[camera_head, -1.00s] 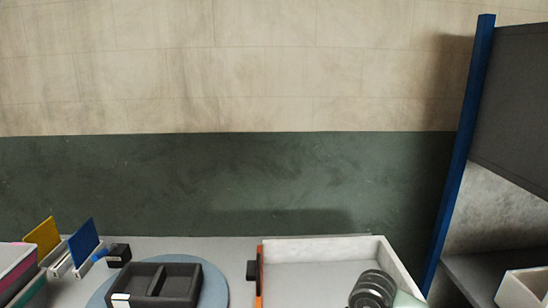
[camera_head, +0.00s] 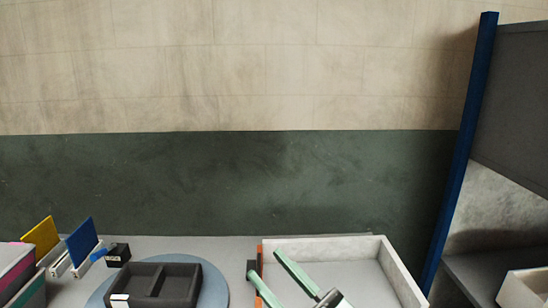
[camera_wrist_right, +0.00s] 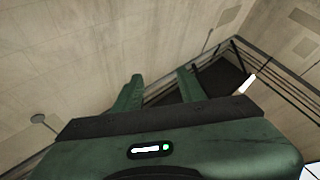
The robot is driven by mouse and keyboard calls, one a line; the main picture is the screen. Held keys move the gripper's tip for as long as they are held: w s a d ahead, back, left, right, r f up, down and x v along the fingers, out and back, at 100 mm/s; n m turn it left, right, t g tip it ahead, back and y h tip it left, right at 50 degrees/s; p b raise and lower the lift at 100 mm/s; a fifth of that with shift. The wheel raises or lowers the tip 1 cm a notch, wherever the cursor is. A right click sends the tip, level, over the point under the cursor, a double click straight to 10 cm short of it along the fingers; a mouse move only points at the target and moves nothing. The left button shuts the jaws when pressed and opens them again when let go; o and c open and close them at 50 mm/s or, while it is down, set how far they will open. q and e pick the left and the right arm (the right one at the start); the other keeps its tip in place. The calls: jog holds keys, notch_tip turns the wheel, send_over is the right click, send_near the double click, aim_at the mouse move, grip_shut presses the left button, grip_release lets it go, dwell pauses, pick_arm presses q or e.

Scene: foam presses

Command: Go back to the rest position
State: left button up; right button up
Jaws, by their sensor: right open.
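My right gripper (camera_head: 266,263) is in the lower middle of the head view. Its two pale green fingers are apart with nothing between them, and they point up and to the left. The fingers show in front of the left side of a white-walled tray (camera_head: 325,248); I cannot tell how high above it they are. In the right wrist view the open gripper (camera_wrist_right: 160,76) has only wall and a dark railing beyond its fingertips. My left gripper is not in view.
A dark two-compartment box (camera_head: 182,284) sits on a round blue-grey disc (camera_head: 216,288). A small black block (camera_head: 118,253), a yellow panel (camera_head: 41,237) and a blue panel (camera_head: 83,240) stand at left. A blue post (camera_head: 460,150) and a shelf (camera_head: 480,268) are at right.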

jog(key=w+d+f+m+t+h, duration=0.4)
jog(key=d+f+m+t+h, duration=0.1)
jog(key=d+m+h, duration=0.5)
jog(key=s+d+f+m+g+h, duration=0.25)
jog(key=d+f+h, duration=0.2)
jog(key=f, duration=0.35)
jog(key=s+d+f+m+g+h, duration=0.1)
jog(key=s+d+f+g+h, duration=0.1)
jog(key=d+f+g+h, duration=0.45)
jog(key=s+f+n+g+y, duration=0.15)
jog(key=s+f+g, duration=0.25)
jog(key=s+f, duration=0.45)
jog(key=s+f+n+g+y, duration=0.15)
jog(key=s+f+g, duration=0.35)
jog(key=s, duration=0.6)
notch_tip(320, 180, down, 29)
jog(key=s, duration=0.3)
jog(key=s+d+f+g, duration=0.1)
jog(key=s+d+f, duration=0.1)
jog(key=s+f, duration=1.3)
jog(key=shift+s+d+g+y, duration=0.25)
jog(key=shift+s+g+y, duration=0.05)
jog(key=shift+s, duration=0.25)
